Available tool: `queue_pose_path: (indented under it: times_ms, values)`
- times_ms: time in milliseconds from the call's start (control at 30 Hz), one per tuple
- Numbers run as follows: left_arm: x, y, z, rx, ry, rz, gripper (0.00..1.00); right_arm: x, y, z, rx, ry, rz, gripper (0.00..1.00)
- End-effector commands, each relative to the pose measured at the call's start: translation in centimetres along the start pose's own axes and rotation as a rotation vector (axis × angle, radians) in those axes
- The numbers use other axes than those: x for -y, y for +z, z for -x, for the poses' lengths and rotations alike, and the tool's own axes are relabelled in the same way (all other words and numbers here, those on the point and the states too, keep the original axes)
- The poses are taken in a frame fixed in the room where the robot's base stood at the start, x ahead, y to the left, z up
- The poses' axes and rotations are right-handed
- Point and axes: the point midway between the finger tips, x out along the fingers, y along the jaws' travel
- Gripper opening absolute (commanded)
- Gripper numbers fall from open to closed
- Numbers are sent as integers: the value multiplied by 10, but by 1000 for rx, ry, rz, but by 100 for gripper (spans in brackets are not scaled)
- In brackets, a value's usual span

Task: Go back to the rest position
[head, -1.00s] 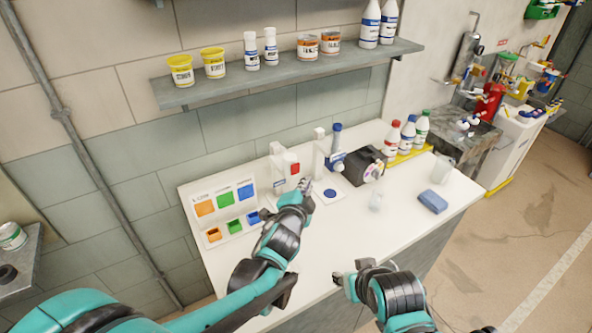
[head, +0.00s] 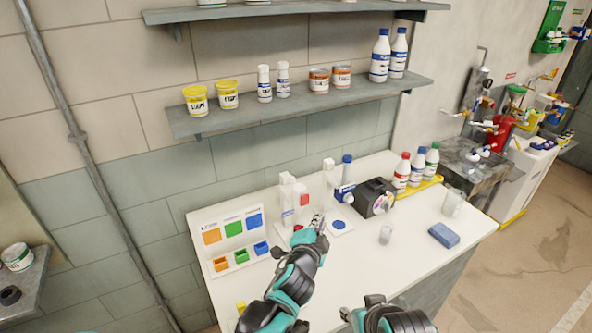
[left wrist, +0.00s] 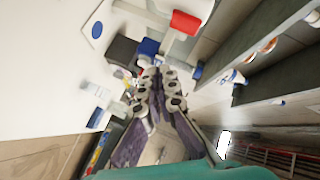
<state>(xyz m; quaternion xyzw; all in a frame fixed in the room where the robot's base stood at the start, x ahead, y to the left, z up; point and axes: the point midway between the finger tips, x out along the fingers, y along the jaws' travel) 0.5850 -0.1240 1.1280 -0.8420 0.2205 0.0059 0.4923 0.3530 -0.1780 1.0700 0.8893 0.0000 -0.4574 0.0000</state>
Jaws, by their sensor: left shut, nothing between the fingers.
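My left gripper (head: 318,222) is shut and empty. It is above the white bench, in front of the white stands, just left of the blue disc (head: 339,225) in the head view. In the left wrist view its fingers (left wrist: 157,75) are together, with nothing between them. My right gripper (head: 360,305) is low in the head view, over the bench's front part. Its fingertips are partly cut off or turned away, so its opening is unclear.
The white bench (head: 405,255) holds a sorting panel (head: 230,238), a black device (head: 372,198), several bottles (head: 416,167), a clear cup (head: 386,235) and a blue sponge (head: 443,236). A grey shelf (head: 300,105) with tubs and bottles hangs above. Bare bench lies at front right.

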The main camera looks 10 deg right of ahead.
Motion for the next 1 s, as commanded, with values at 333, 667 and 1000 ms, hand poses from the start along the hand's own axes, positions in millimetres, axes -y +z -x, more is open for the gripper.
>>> queue_pose_path:
  times_ms: [333,667,1000]
  values:
    - [42,98,62,253,15,282,0,0,5,-7,0,0,0,40]
    - [18,224,224,667,42,869,0,0,13,-18,0,0,0,40]
    - [-30,247,300,828,63,1172,0,0,15,-22,0,0,0,40]
